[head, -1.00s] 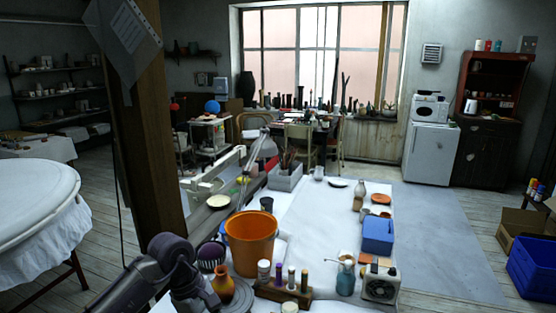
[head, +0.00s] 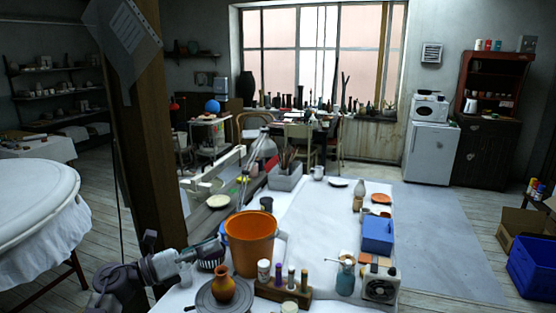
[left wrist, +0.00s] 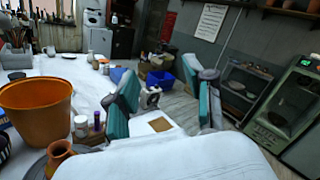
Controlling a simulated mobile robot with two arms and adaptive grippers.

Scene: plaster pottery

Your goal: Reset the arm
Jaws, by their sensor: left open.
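My left arm comes in from the lower left in the head view. Its gripper (head: 212,249) is left of the orange bucket (head: 252,243) and behind the small orange-brown vase (head: 222,288), partly hidden among nearby things. In the left wrist view the two teal-padded fingers of the left gripper (left wrist: 166,103) are wide apart with nothing between them. The bucket also shows at the left of that view (left wrist: 36,108), with the vase below it (left wrist: 58,158). My right gripper is in neither view.
A wooden post (head: 145,130) stands at the left. The table's middle is fairly clear.

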